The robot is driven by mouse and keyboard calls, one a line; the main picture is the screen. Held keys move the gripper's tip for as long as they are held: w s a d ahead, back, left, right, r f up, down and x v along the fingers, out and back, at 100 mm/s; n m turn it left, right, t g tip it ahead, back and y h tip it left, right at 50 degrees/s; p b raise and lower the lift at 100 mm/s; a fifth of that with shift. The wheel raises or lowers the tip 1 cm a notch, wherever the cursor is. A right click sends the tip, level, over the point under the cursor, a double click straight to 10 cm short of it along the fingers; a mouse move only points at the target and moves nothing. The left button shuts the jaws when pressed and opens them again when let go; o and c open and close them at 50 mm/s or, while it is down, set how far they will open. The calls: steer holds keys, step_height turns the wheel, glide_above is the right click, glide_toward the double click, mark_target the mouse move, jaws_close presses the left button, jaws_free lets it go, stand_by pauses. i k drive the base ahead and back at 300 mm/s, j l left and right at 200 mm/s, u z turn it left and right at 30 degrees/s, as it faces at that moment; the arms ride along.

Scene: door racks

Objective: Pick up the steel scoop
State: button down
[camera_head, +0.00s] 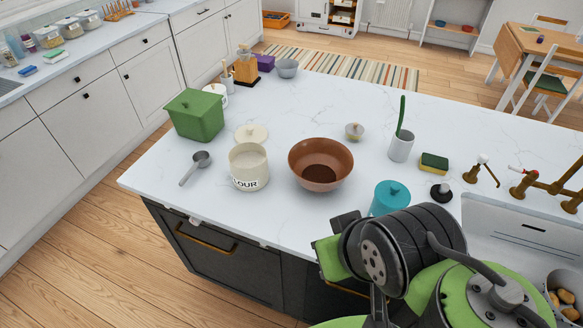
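The steel scoop (192,166) lies on the white marble counter (320,105), near its left front edge. Its round bowl points up and right, and its handle points down and left toward the edge. It lies to the left of a cream flour canister, with a small gap between them. My arm is folded at the lower right, over the counter's front edge, well to the right of the scoop. I cannot make out the gripper fingers at its end. Nothing touches or covers the scoop.
The cream flour canister (249,167) stands open, its lid (251,134) behind it. A green box (196,115) stands behind the scoop. The counter left and in front of the scoop is clear.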

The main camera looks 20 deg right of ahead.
mark_target(202, 159)
steer(key=i+j+u, duration=0.3)
steer(key=j+u, duration=0.2)
steer(key=i+j+u, duration=0.25)
steer(key=u, duration=0.25)
steer(key=i+j+u, duration=0.1)
steer(key=i+u, duration=0.4)
